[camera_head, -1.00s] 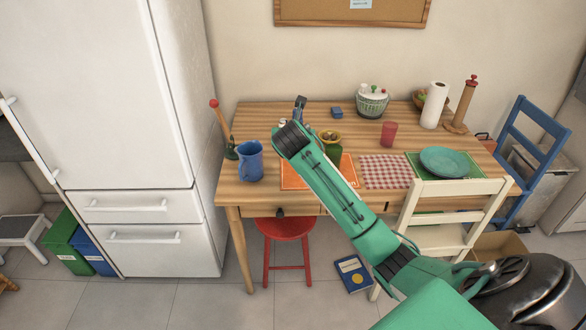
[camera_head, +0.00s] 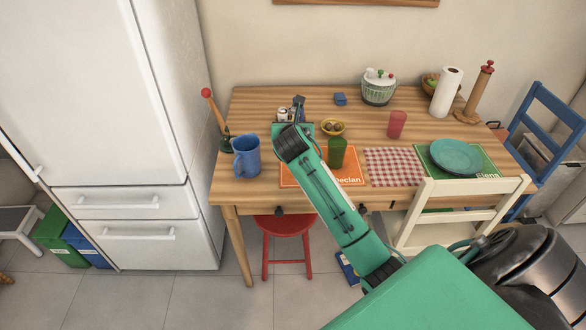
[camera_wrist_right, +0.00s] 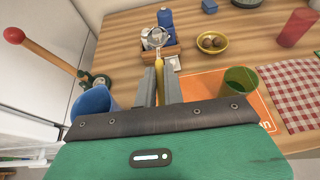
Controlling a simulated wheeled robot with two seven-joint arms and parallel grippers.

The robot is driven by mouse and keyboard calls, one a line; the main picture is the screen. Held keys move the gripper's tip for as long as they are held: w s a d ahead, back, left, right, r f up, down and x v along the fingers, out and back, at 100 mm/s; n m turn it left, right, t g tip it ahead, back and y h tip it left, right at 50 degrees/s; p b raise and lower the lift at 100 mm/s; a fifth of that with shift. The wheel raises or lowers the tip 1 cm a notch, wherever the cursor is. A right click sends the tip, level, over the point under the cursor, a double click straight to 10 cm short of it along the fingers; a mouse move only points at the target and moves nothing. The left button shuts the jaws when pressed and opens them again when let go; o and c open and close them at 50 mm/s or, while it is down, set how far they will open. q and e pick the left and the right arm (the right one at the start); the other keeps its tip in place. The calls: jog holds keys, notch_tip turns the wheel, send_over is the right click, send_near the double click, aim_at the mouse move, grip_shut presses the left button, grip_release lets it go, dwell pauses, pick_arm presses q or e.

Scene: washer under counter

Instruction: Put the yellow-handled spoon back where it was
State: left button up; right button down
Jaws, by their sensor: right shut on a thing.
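The yellow-handled spoon (camera_wrist_right: 157,39) shows in the right wrist view, its round metal head pointing away from me and its yellow handle running down between the fingers. My right gripper (camera_wrist_right: 162,86) is shut on the handle. The spoon head overlaps a small wooden caddy (camera_wrist_right: 146,54) behind it in the picture; I cannot tell whether they touch. In the head view my right gripper (camera_head: 298,104) is over the left part of the table, beyond the orange placemat (camera_head: 348,178), and the spoon cannot be made out there. My left gripper is not in view.
A blue pitcher (camera_head: 246,158) stands left of my right arm, a green cup (camera_head: 337,153) right of it. A yellow bowl (camera_head: 333,127) is behind the cup. A red-knobbed wooden stand (camera_head: 214,115) is at the table's left edge. A white chair (camera_head: 455,205) stands in front.

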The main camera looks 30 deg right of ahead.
notch_tip(320, 180, down, 15)
jog(key=shift+r+b, duration=0.2)
jog(key=shift+b, duration=0.25)
notch_tip(320, 180, down, 3)
jog(key=shift+r+p, duration=0.1)
jog(key=shift+p, duration=0.2)
jog(key=shift+f, duration=0.55)
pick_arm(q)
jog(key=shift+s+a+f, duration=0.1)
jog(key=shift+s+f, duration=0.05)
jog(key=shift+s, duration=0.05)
pick_arm(e)
jog(key=c, duration=1.5)
grip_release()
jog(key=shift+f, duration=0.1)
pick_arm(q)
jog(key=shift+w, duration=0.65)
